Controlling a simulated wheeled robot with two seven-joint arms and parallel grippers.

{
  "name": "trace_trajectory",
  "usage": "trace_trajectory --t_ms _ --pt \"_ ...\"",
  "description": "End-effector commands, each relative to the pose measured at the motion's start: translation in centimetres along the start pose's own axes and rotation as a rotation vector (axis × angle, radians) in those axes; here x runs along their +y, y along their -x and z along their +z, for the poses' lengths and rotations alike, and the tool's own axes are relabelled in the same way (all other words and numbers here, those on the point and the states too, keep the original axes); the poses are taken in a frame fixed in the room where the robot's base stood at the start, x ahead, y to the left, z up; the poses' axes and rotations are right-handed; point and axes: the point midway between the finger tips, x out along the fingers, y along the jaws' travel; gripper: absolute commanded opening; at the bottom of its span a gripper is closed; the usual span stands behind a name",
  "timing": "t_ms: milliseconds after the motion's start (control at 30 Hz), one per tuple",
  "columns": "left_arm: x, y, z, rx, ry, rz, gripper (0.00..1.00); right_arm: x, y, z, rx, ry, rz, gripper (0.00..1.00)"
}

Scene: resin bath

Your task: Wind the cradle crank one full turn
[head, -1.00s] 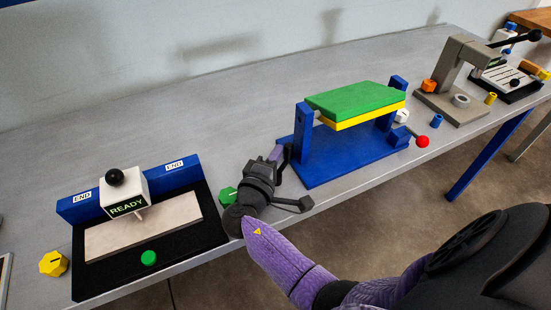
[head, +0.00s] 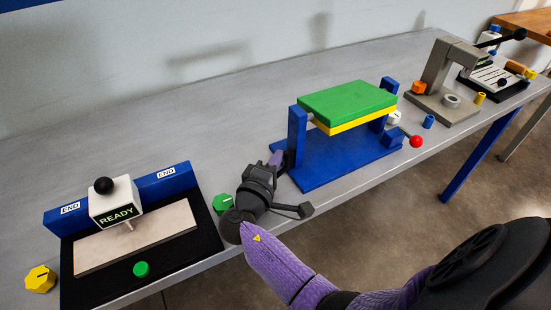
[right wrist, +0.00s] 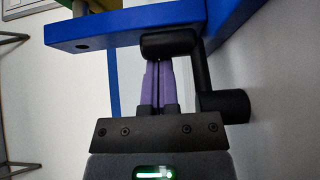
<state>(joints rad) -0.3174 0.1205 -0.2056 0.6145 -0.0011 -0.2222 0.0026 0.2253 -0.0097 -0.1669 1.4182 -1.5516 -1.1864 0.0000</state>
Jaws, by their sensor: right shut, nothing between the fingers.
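The cradle has a blue base (head: 335,167) and blue posts, with a green block (head: 347,103) over a yellow layer (head: 342,126) between them. A black crank-shaped part (right wrist: 205,75) shows in the right wrist view beside the blue frame; in the head view my right gripper largely hides that end. My right gripper (head: 276,158) is at the cradle's near left post. Its purple fingers (right wrist: 158,85) are shut and empty, their tips close against the black part's upper cylinder; I cannot tell whether they touch. My left gripper is not in view.
A red-knobbed lever (head: 416,141) stands at the cradle's right end. Left are a black board (head: 208,232) with a READY block (head: 118,210), a green knob (head: 223,203) and a yellow knob (head: 40,279). A grey press (head: 440,75) stands right. The table behind is clear.

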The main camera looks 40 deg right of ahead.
Motion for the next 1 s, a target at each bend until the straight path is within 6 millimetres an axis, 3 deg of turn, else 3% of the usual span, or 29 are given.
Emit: trace_trajectory --t_ms 433,1000 --pt "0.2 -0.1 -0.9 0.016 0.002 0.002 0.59 0.0 0.0 0.0 0.0 0.0 0.0 0.0" --pt "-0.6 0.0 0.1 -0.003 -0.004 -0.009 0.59 0.0 0.0 0.0 0.0 0.0 0.0 0.0"
